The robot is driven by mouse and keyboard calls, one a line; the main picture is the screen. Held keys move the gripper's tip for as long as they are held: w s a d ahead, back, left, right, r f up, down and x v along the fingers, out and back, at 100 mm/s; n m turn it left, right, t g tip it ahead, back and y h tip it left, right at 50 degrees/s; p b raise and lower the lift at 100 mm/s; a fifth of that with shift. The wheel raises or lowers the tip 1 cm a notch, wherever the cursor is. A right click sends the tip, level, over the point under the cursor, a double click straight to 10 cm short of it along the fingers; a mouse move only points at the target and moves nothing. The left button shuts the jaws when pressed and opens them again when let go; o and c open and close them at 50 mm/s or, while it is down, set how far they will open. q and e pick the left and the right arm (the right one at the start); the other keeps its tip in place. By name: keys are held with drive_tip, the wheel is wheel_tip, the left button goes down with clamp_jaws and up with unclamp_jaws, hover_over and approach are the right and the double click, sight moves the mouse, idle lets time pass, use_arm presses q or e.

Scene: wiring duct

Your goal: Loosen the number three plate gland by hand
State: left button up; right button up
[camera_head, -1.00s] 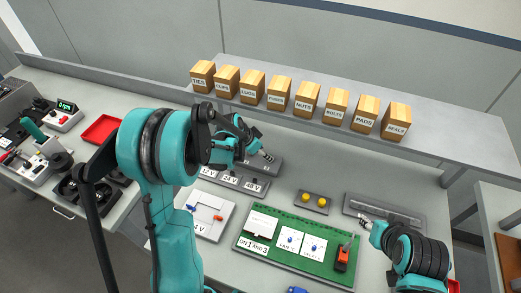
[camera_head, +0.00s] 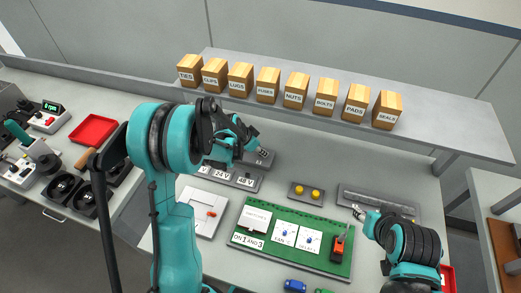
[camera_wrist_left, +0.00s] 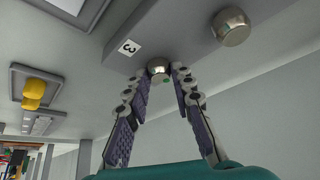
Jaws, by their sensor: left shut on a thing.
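The number three plate gland (camera_wrist_left: 158,68) is a short round metal fitting beside the white "3" label (camera_wrist_left: 127,47) in the left wrist view. My left gripper (camera_wrist_left: 163,78) is shut on it, one fingertip on each side. A small green spot shows near the fingertips. In the head view my left gripper (camera_head: 238,142) is at the grey gland plate (camera_head: 263,160), largely hidden by my own arm. A second metal gland (camera_wrist_left: 230,27) stands apart from the fingers. My right gripper (camera_head: 357,211) is near the long grey duct tray; its fingers are too small to judge.
A row of labelled wooden boxes (camera_head: 295,91) stands on the back shelf. A grey block with two yellow knobs (camera_head: 306,194) lies between my arms. A green board (camera_head: 290,239) with cards is in front. The long grey tray (camera_head: 391,205) is at the right.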

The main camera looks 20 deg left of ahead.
use_arm(q)
clamp_jaws()
drive_tip(key=shift+d+f+n+y+b, duration=0.1)
drive_tip(key=shift+n+y+b, duration=0.2)
drive_tip(key=shift+n, duration=0.3)
drive_tip(key=n+t+y+b, duration=0.1)
drive_tip(key=n, duration=0.2)
drive_tip(key=shift+d+n+y, duration=0.15)
drive_tip(key=shift+n+y, duration=0.15)
drive_tip(key=shift+y, duration=0.1)
drive_tip(key=n+y, duration=0.2)
drive_tip(key=n, duration=0.2)
drive_tip(key=shift+d+b, duration=0.15)
drive_tip(key=shift+b, duration=0.25)
drive_tip(key=shift+s+n+y, duration=0.1)
drive_tip(key=shift+n+y, duration=0.5)
drive_tip(key=shift+n, duration=0.5)
drive_tip(key=o, duration=0.8)
unclamp_jaws()
